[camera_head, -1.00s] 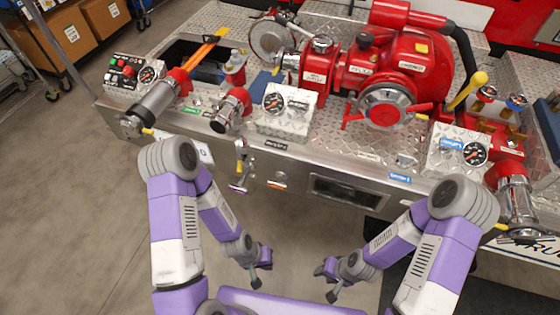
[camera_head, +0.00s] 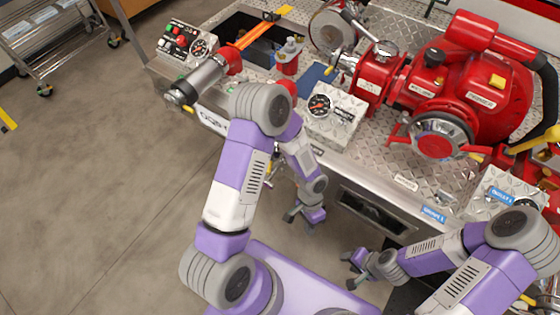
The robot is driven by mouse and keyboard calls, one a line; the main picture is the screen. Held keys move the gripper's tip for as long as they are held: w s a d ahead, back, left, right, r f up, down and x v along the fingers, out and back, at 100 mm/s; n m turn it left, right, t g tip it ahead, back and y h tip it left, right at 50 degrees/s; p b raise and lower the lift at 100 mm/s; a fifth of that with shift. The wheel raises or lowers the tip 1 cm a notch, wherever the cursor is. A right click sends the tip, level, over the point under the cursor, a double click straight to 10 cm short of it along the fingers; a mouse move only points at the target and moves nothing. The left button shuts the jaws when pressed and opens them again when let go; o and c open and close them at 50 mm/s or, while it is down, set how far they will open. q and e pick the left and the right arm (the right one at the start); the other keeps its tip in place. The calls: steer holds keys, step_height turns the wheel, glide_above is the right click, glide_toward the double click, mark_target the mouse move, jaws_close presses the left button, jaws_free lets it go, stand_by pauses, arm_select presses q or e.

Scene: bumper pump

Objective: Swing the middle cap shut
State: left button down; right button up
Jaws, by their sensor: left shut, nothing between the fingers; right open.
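I cannot make out the middle cap in this view. Part of a chrome fitting with a yellow piece (camera_head: 268,172) shows beside my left forearm, low on the panel front. My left gripper (camera_head: 299,221) is shut and empty, pointing down in front of the panel and below the outlet. My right gripper (camera_head: 350,270) is open and empty, low in front of the panel, apart from it.
A silver and red left outlet (camera_head: 207,78) sticks out at the panel's left end. A gauge box (camera_head: 333,117) stands right of the hidden outlet. The red pump (camera_head: 475,90) fills the right side of the deck. A metal cart (camera_head: 60,40) stands far left; the floor between is clear.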

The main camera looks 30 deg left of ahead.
arm_select(q)
steer(key=w+a+r+m+t+y+p, duration=0.15)
steer(key=w+a+r+m+y, duration=0.3)
steer(key=r, duration=0.65)
steer(key=w+a+r+m+y+p, duration=0.2)
steer(key=w+r+m+y+p, duration=0.15)
steer(key=w+r+y, duration=0.5)
steer(key=s+a+f+h+b, duration=0.1)
steer(key=s+a+f+h, duration=0.1)
steer(key=s+a+f, duration=0.3)
steer(key=a+f, duration=0.1)
steer(key=a, duration=0.3)
steer(key=shift+a+f+h+b, duration=0.2)
steer(key=shift+f+h+b, duration=0.1)
steer(key=shift+h, duration=0.1)
steer(key=shift+m, duration=0.3)
